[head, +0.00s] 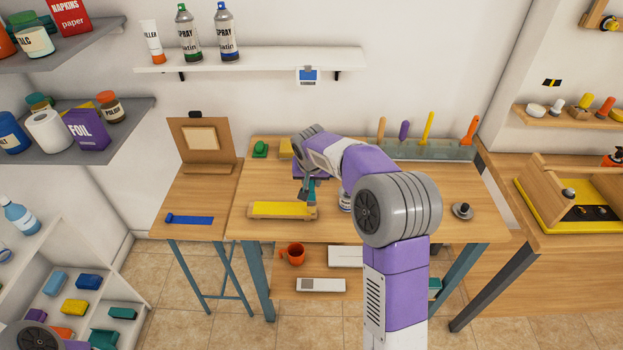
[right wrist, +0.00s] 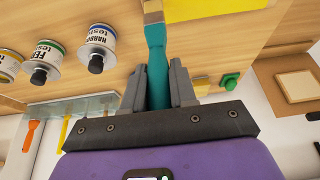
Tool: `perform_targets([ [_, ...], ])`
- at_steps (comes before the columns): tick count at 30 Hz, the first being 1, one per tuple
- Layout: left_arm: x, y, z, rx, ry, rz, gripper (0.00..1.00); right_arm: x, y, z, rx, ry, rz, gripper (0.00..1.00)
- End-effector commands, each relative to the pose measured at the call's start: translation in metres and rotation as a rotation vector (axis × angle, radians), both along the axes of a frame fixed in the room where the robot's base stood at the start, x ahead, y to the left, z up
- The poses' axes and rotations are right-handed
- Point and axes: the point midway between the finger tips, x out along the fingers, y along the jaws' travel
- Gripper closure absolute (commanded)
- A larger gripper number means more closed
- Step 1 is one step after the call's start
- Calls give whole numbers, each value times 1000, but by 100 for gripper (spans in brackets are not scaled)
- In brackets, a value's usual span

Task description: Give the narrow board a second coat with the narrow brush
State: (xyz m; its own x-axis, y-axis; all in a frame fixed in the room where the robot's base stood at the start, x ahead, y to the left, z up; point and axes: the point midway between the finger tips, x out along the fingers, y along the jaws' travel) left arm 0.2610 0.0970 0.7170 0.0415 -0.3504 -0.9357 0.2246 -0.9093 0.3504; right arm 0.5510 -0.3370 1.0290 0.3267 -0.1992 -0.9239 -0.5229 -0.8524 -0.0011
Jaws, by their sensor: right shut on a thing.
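A yellow board (head: 280,210) lies on a wooden holder near the left front of the workbench; part of its yellow face shows in the right wrist view (right wrist: 205,8). My right gripper (head: 309,186) is shut on the teal handle of a brush (right wrist: 156,65), just behind the board's right end. The brush's metal collar shows at the top edge of the right wrist view, beside the yellow face. The bristles are cut off there, so I cannot tell whether they touch the board. My left gripper is not in view.
Labelled paint cans (right wrist: 100,42) stand on the bench, partly hidden by my right arm in the head view. A rack (head: 440,150) with several upright tools is at the back. A green object (head: 260,149) sits at the back left. A blue strip (head: 189,219) lies on the left side table.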

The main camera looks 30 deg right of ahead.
Motion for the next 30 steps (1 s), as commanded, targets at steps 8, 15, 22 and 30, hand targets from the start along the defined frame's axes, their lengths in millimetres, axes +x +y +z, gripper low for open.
perform_targets([
  [8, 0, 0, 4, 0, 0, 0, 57, 10, 17, 0, 1, 2, 3, 100],
  [15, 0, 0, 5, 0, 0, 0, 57, 15, 25, -1, 1, 2, 1, 100],
  [22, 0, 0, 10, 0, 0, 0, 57, 24, 39, 1, 1, 2, 3, 100],
  [30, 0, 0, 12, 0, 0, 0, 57, 30, 48, 1, 0, 0, 1, 100],
])
